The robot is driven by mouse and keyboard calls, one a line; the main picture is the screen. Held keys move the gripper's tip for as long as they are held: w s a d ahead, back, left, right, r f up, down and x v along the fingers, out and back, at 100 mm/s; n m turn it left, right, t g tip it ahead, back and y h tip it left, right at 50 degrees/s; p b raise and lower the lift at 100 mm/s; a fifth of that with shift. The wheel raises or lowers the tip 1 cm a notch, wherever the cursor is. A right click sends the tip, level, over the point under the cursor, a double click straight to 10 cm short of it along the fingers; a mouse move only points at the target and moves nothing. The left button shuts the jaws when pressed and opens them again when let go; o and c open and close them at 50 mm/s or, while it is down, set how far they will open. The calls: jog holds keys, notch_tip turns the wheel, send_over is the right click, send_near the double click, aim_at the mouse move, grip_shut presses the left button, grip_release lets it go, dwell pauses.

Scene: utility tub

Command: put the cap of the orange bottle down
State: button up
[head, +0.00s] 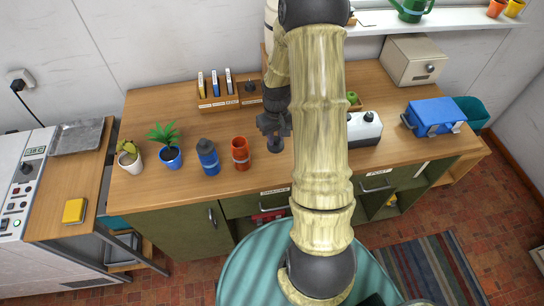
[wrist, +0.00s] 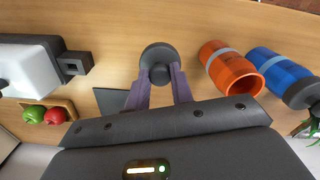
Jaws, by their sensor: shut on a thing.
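The orange bottle (head: 240,153) stands upright on the wooden counter, its top open with no cap on it. It also shows in the wrist view (wrist: 232,70), with its open mouth visible. My gripper (head: 274,128) is to the right of the bottle, low over the counter. In the wrist view my gripper (wrist: 164,84) is shut on the dark grey round cap (wrist: 157,56), held between the fingertips. The cap also shows under the gripper in the head view (head: 275,146). I cannot tell whether the cap touches the counter.
A blue bottle (head: 208,157) with a dark cap stands left of the orange one. Potted plants (head: 171,157) stand farther left. A white container (head: 364,128) and blue toolbox (head: 434,116) are right. A wooden rack (head: 218,102) is behind. Counter in front of the bottles is bare.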

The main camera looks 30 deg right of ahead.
jog(key=shift+s+d, duration=0.1)
jog(key=shift+s, duration=0.1)
jog(key=shift+s+f, duration=0.1)
jog(key=shift+f, duration=0.35)
notch_tip(320, 180, down, 5)
jog(key=shift+r+p, duration=0.1)
jog(key=shift+p, duration=0.8)
jog(key=shift+f+p, duration=0.65)
jog(key=shift+f, duration=1.45)
jog(key=shift+f, duration=0.1)
